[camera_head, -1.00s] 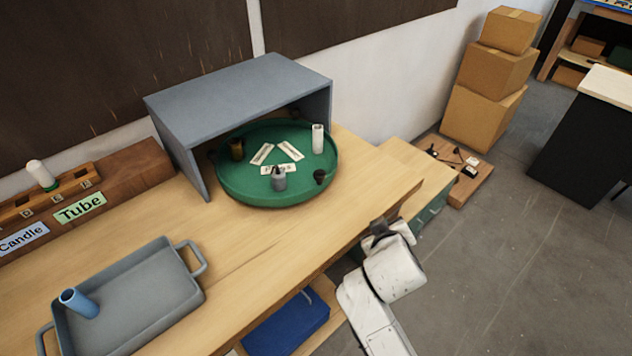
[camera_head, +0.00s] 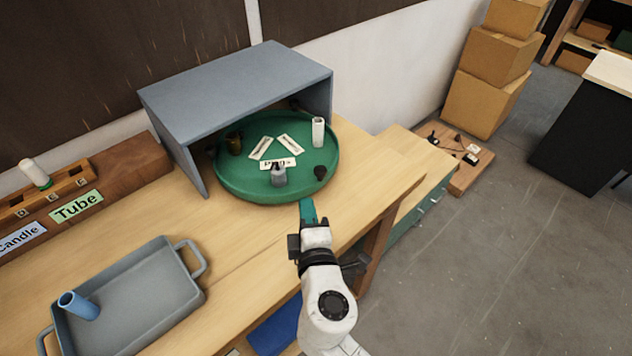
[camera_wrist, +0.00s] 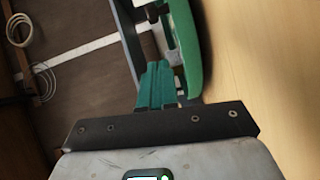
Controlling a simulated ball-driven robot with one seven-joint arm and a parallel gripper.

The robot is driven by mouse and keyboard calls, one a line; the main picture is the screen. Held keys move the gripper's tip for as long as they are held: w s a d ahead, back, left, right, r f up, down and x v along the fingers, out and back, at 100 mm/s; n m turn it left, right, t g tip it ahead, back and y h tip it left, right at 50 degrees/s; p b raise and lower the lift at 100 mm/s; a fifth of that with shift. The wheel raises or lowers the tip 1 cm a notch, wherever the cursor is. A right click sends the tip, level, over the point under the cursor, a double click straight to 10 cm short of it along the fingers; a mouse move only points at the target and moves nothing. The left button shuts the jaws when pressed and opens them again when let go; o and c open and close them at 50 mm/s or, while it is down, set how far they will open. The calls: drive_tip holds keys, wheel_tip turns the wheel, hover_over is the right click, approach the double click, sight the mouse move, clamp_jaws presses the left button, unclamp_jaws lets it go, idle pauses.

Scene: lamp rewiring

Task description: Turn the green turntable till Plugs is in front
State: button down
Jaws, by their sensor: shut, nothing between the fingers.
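The green turntable (camera_head: 235,187) is a round, rimmed tray partly under a grey shelf hood. It carries several small items, including a grey one (camera_head: 278,177) near the front, a white cylinder (camera_head: 318,132) at the right, a black knob-like piece (camera_head: 320,172) and a dark olive one at the left. White labels lie at its middle; the front one (camera_head: 278,163) is too small to read surely. My gripper (camera_head: 308,207), with teal fingers, is shut and empty at the turntable's front edge. The wrist view shows the fingers (camera_wrist: 156,82) close beside the green rim (camera_wrist: 188,45); contact is unclear.
The grey hood (camera_head: 235,85) covers the turntable's back, with a side wall at each end. A grey tray (camera_head: 140,300) holding a blue cup (camera_head: 78,305) is at the left. Wooden racks with Tube and Candle labels stand behind it. Bare bench lies between tray and turntable.

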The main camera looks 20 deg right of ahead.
drive_tip(key=x, duration=0.3)
drive_tip(key=shift+w+d+p, duration=0.1)
drive_tip(key=shift+w+p, duration=0.2)
drive_tip(key=w+d, duration=0.1)
drive_tip(key=w+d+p, duration=0.1)
drive_tip(key=d, duration=0.1)
drive_tip(key=shift+w+d+f, duration=0.2)
drive_tip(key=shift+f, duration=0.15)
drive_tip(key=shift+d, duration=0.1)
drive_tip(key=shift+d, duration=0.15)
drive_tip(key=shift+w+d+b, duration=0.15)
drive_tip(key=shift+w+d, duration=0.05)
drive_tip(key=shift+d, duration=0.55)
drive_tip(key=shift+w+d+b, duration=0.2)
drive_tip(key=shift+w+d, duration=0.05)
drive_tip(key=shift+d, duration=0.45)
drive_tip(key=shift+w+d+b, duration=0.15)
drive_tip(key=shift+w+d, duration=0.05)
drive_tip(key=shift+d, duration=0.55)
drive_tip(key=shift+w+d, duration=0.4)
drive_tip(key=shift+d, duration=0.3)
drive_tip(key=shift+w+d, duration=0.35)
drive_tip(key=shift+d, duration=0.35)
drive_tip(key=shift+w+d, duration=0.85)
drive_tip(key=shift+d, duration=0.25)
drive_tip(key=shift+w, duration=0.1)
